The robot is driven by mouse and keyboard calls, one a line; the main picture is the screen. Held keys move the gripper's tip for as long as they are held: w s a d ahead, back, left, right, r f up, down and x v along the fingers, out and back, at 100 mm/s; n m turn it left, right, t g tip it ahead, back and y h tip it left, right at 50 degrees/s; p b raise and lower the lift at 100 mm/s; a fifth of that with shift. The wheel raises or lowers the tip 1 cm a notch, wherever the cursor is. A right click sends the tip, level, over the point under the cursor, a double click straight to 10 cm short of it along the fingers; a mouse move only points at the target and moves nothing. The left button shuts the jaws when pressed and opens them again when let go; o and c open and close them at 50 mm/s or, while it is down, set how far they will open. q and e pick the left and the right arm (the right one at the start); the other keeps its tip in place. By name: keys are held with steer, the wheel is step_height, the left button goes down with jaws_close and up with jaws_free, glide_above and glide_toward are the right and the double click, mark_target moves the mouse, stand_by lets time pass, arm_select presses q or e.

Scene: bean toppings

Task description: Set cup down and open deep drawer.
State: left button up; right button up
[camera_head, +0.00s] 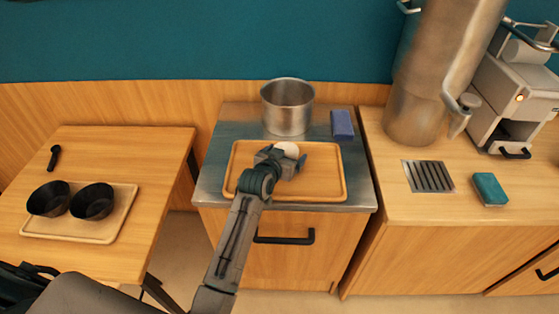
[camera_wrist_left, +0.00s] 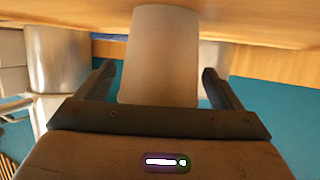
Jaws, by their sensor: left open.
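A pale cup (camera_head: 287,149) is at the wooden tray (camera_head: 325,190) on the middle cabinet. My left gripper (camera_head: 288,160) is low over the tray, right at the cup, and partly hides it. In the left wrist view the cup (camera_wrist_left: 165,55) stands between the two fingers (camera_wrist_left: 160,88), with gaps on both sides, so the gripper is open around it. The cabinet front below the tray is a deep drawer (camera_head: 280,265) with a black handle (camera_head: 284,237); it looks closed. My arm covers the drawer's left part. My right gripper is not in view.
A metal pot (camera_head: 288,106) and a blue block (camera_head: 342,124) stand behind the tray. Two black bowls (camera_head: 92,201) sit on a tray on the left table. On the right counter are a drain grate (camera_head: 428,177), a teal sponge (camera_head: 490,189) and a machine (camera_head: 515,95).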

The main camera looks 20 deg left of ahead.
arm_select(q)
steer(key=b+v, duration=0.1)
steer(key=v, duration=0.9)
steer(key=shift+s+b, duration=0.25)
steer(key=shift+b, duration=0.15)
steer(key=shift+s+a+r, duration=0.1)
steer(key=shift+s+r, duration=0.2)
steer(key=shift+s, duration=0.35)
